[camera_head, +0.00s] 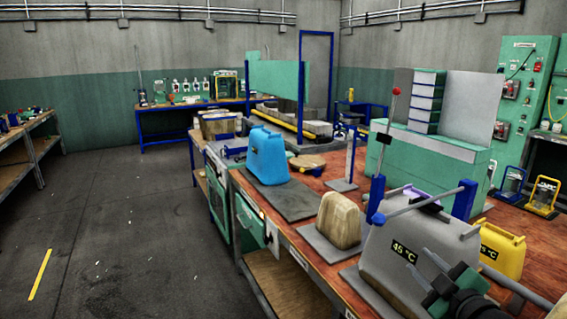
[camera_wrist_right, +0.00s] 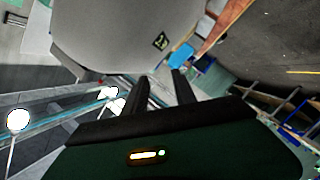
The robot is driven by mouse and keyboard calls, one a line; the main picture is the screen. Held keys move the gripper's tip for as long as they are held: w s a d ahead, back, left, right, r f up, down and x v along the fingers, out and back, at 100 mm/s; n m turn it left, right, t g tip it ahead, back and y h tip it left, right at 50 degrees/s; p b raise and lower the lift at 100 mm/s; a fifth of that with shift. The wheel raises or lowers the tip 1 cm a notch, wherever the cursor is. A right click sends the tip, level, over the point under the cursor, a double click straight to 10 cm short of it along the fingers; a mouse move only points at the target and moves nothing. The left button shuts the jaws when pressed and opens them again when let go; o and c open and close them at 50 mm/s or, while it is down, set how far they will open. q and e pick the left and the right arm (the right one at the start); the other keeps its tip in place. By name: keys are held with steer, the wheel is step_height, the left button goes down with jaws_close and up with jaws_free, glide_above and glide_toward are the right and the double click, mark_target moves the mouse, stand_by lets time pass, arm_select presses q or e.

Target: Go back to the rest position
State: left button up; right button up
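My right gripper (camera_head: 424,262) is at the lower right of the head view, in front of the grey press (camera_head: 385,245) marked 45 °C. Its two fingers are spread, with nothing seen held between them. In the right wrist view the dark fingers (camera_wrist_right: 155,80) are apart, and the grey press (camera_wrist_right: 110,35) fills the upper left. Whether the fingers touch the press or its bars cannot be told. My left gripper is not in view.
The wooden bench (camera_head: 325,182) carries a blue press (camera_head: 266,157), a beige block (camera_head: 339,220) and a yellow container (camera_head: 502,250). A teal cabinet (camera_head: 430,165) stands behind. The grey floor (camera_head: 110,225) at left is largely clear.

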steer(key=s+a+f+m+g+h, duration=0.1)
steer(key=s+f+m+g, duration=0.3)
steer(key=f, duration=0.6)
steer(key=s+a+f+m+g+h, duration=0.2)
steer(key=s+f+m+g, duration=0.15)
steer(key=f, duration=0.55)
steer(key=s+a+f+m+g+y, duration=0.1)
steer(key=s+a+f+m+g, duration=0.15)
steer(key=s+f, duration=0.35)
steer(key=s+a+f+m+g, duration=0.1)
steer(key=s+a+f+g, duration=0.25)
steer(key=s, duration=0.45)
steer(key=w+p+v, duration=0.2)
steer(key=p+v, duration=1.4)
steer(key=p, duration=0.1)
steer(key=shift+w+r, duration=0.35)
steer(key=shift+r, duration=0.15)
